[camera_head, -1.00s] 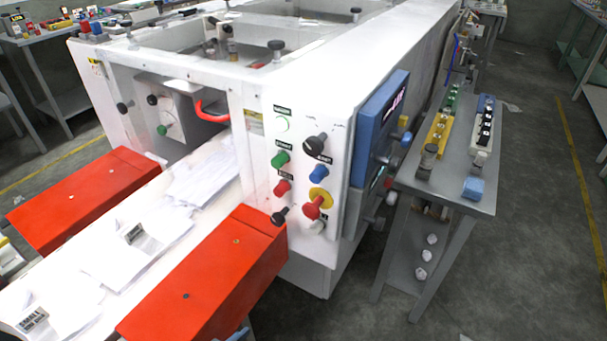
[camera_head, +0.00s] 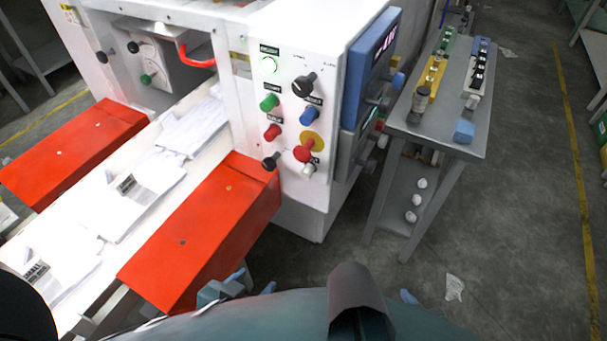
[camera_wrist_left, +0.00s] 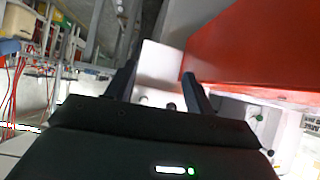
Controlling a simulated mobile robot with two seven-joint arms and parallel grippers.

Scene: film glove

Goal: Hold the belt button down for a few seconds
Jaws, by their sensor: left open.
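The white machine's button panel (camera_head: 300,40) is in the head view. It carries a green button (camera_head: 269,102), a red button (camera_head: 272,132), a blue button (camera_head: 309,115), a red mushroom button on a yellow disc (camera_head: 303,152), a white button (camera_head: 309,169) and black knobs. The labels are too small to read, so I cannot tell which is the belt button. My left gripper (camera_wrist_left: 160,82) is open and empty in the left wrist view. Its fingers are beside a red guard block (camera_wrist_left: 255,50), apart from the panel. My right gripper does not show.
Two red guard blocks, left (camera_head: 70,150) and right (camera_head: 205,235), flank the conveyor with white packets (camera_head: 140,190). A grey side table (camera_head: 440,135) with small parts stands right of the panel. A crumpled paper (camera_head: 454,287) lies on the floor.

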